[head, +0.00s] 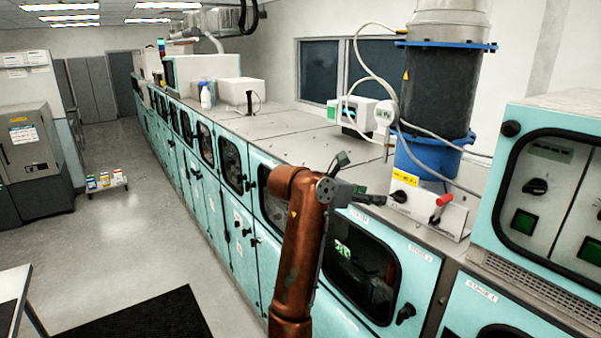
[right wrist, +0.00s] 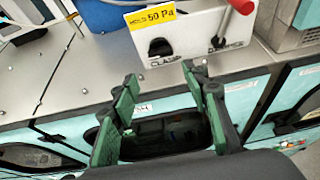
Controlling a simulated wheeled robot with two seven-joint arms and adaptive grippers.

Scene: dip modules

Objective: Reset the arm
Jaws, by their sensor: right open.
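My right arm (head: 300,240), orange-brown, rises from the bottom of the head view. Its dark gripper (head: 362,186) is at the front edge of the teal machine line, close to a small control box (head: 428,212). In the right wrist view the green fingers of the right gripper (right wrist: 162,78) stand apart with nothing between them. The control box (right wrist: 192,32) lies beyond the fingertips. It carries a yellow "50 Pa" label (right wrist: 150,16), a black knob (right wrist: 161,48) and a red-tipped lever (right wrist: 241,6). My left gripper is not in view.
A dark column with a blue base (head: 428,155) stands behind the control box. A teal panel unit (head: 545,190) is at the right. The grey worktop (head: 290,122) runs back with a white bottle (head: 206,98) on it. Open floor (head: 130,240) lies left.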

